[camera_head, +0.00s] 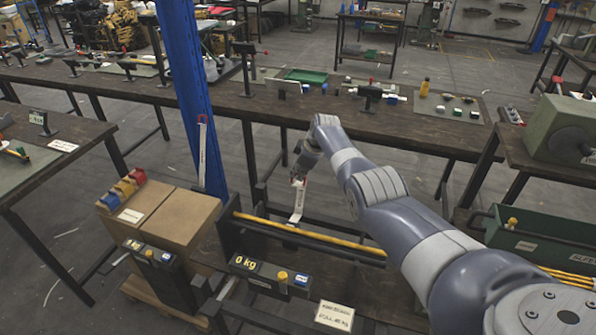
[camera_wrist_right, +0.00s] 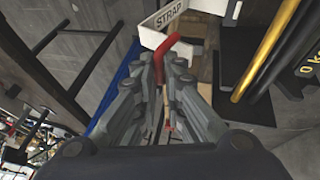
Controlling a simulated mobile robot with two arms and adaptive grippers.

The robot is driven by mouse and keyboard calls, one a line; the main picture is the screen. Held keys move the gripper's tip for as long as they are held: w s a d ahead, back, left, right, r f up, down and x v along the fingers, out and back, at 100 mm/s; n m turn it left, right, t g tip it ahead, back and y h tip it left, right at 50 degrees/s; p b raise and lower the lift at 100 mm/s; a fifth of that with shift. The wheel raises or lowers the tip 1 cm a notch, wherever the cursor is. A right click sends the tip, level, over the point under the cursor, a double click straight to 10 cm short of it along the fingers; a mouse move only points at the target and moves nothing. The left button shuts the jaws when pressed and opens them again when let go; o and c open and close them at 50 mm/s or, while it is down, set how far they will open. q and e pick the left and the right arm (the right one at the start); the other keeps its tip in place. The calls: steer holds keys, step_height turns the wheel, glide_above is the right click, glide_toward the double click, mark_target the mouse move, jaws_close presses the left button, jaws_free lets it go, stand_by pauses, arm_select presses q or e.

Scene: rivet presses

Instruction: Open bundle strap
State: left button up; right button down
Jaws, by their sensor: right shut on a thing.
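My right gripper (camera_head: 299,174) is above the floor behind the yellow bar, its fingers pointing down. It is shut on a red handle (camera_wrist_right: 166,58), which runs between the two fingers in the wrist view. A white strap (camera_head: 298,203) hangs just below the gripper in the head view. In the wrist view a white band (camera_wrist_right: 168,17) lettered STRAP is close beyond the fingertips. How the handle joins the strap is partly hidden by the fingers. My left gripper is not in view.
A yellow bar (camera_head: 310,239) on a dark frame crosses in front, with a 0 kg display (camera_head: 270,275) and a sign (camera_head: 334,316). Cardboard boxes (camera_head: 180,235) and a blue post (camera_head: 192,90) stand left. A long workbench (camera_head: 320,108) lies behind. A green bin (camera_head: 530,245) is right.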

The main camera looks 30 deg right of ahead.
steer(key=shift+w+d+r, duration=0.15)
steer(key=shift+d+r, duration=0.1)
steer(key=shift+d, duration=0.1)
steer(key=c, duration=1.7)
jaws_free()
steer(key=shift+d+f, duration=0.1)
steer(key=shift+f, duration=0.15)
steer(key=shift+s+r, duration=0.3)
steer(key=shift+r, duration=0.2)
steer(key=shift+s+r, duration=0.35)
steer(key=shift+r, duration=0.2)
steer(key=v, duration=0.9)
steer(key=shift+s+r, duration=0.15)
steer(key=shift+r, duration=0.15)
